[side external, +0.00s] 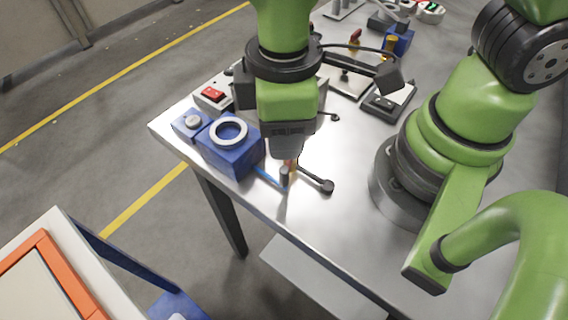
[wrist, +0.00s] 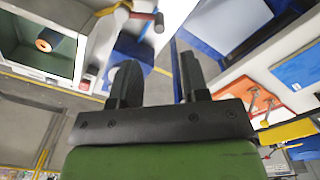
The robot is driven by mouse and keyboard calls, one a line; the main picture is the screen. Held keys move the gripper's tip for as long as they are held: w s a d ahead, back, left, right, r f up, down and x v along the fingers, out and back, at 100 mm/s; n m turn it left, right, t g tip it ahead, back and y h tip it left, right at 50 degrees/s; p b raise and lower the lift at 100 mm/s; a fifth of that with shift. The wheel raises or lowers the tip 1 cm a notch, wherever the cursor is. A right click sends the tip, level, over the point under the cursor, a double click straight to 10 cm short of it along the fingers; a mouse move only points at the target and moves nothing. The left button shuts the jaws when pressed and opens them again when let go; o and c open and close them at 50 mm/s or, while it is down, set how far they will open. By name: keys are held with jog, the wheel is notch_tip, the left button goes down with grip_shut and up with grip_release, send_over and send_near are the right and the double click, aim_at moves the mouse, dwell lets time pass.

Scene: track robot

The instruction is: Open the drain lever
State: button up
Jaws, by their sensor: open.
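My gripper (side external: 287,154) points down over the near-left part of the metal table, its two dark fingers apart and empty. In the wrist view the fingers (wrist: 158,64) show a clear gap. Just under and beside the gripper, a thin dark lever with a round black knob (side external: 327,186) lies toward the right. A short dark post (side external: 284,176) and a small orange-red part (side external: 291,168) stand beside it, partly hidden by the gripper. I cannot tell for certain which is the drain lever.
A blue block with a white ring (side external: 229,131) stands just left of my gripper. A small blue button block (side external: 190,122) and a red switch box (side external: 213,95) are farther left. Several devices crowd the back. The table's front edge (side external: 250,205) is close.

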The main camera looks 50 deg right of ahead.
aim_at(284, 169)
notch_tip(284, 169, down, 9)
jog(key=shift+f, duration=0.15)
dwell(0.4)
grip_shut()
